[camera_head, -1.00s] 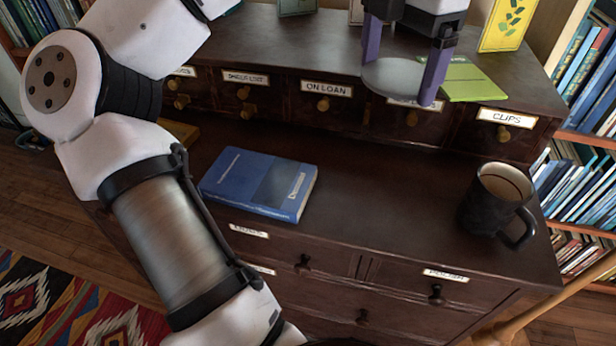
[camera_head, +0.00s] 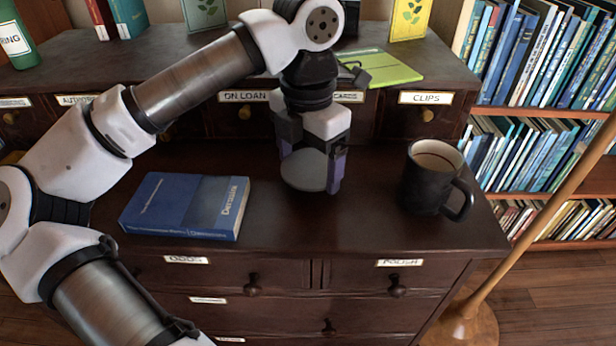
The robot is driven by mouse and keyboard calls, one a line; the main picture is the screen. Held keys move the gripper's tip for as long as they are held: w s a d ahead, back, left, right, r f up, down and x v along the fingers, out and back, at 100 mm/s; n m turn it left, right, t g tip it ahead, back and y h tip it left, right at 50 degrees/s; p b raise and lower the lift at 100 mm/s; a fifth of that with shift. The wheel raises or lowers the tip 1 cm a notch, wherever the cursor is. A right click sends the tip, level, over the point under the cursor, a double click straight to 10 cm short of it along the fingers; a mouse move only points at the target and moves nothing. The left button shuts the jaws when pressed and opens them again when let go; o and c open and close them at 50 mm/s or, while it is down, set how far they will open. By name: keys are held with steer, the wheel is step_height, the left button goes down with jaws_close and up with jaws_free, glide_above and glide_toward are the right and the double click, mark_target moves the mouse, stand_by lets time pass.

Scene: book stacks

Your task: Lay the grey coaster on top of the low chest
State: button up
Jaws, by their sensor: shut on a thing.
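The grey coaster (camera_head: 304,171) is a flat round disc held between the purple fingers of my gripper (camera_head: 311,172). My gripper is shut on it and points down over the lower, front top of the dark wooden chest (camera_head: 285,222). The coaster looks level, at or just above that surface; I cannot tell whether it touches. It is between the blue book and the black mug. Part of the coaster's far edge is hidden by the gripper.
A blue book (camera_head: 185,206) lies left on the chest top, and a black mug (camera_head: 435,178) stands right. Behind, a raised row of small labelled drawers (camera_head: 418,116) carries a green folder (camera_head: 385,68) and upright cards. A wooden pole (camera_head: 550,200) stands at the right.

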mark_target(308, 169)
steer(key=shift+f, duration=1.65)
steer(key=shift+f+b, duration=0.1)
steer(key=shift+b, duration=0.25)
steer(key=shift+f, duration=0.15)
steer(key=o, duration=0.8)
step_height(308, 169, up, 12)
steer(key=p, duration=0.2)
steer(key=shift+r+p, duration=0.25)
steer(key=shift+p, duration=0.15)
